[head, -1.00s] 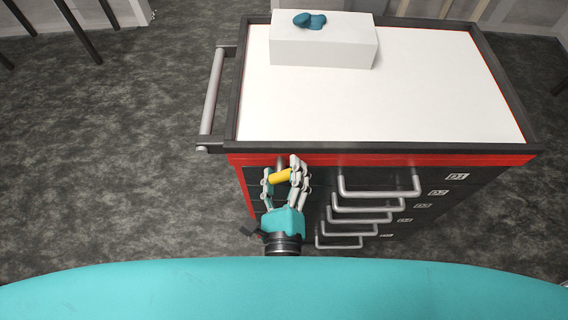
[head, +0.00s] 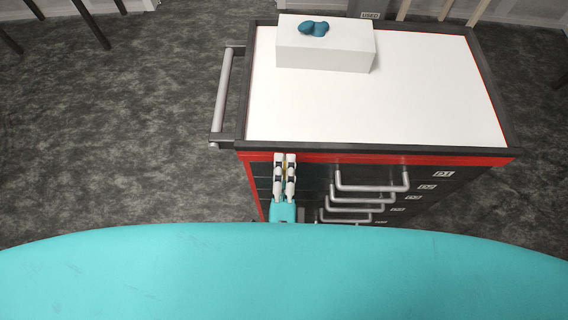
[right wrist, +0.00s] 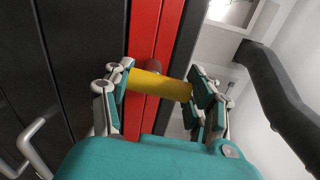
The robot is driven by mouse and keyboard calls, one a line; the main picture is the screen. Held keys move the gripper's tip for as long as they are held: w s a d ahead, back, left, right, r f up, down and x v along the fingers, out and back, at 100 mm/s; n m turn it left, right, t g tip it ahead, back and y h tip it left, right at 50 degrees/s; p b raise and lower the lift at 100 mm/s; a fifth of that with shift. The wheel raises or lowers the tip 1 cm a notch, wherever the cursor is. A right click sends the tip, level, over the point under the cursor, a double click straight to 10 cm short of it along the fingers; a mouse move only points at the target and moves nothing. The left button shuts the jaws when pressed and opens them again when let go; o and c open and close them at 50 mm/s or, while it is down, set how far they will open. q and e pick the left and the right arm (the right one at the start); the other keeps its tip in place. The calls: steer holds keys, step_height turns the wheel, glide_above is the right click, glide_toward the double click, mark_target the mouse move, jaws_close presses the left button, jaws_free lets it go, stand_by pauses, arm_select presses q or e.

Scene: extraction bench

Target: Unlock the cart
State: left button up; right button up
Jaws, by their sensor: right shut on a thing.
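The cart (head: 480,110) stands in front of me, with a white top, dark rim, red band and a column of drawers. My right gripper (head: 285,160) is at the cart's front, near its left corner just below the top rim. It is shut on a yellow handle (right wrist: 160,87), which lies across between the two fingers in the right wrist view. Only a sliver of yellow shows between the fingers in the head view. A small brownish round part (right wrist: 153,67) shows behind the handle against the red panel. I cannot tell how they join. My left gripper is not in view.
A white box (head: 325,52) with a teal lumpy object (head: 313,28) on it stands on the cart top. A push bar (head: 223,90) runs along the cart's left side. Several metal drawer handles (head: 370,187) stick out right of my gripper. Floor at left is clear.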

steer(key=shift+n+p, duration=0.3)
steer(key=shift+n, duration=0.3)
steer(key=o, duration=1.2)
steer(key=s, duration=0.7)
steer(key=shift+s, duration=0.2)
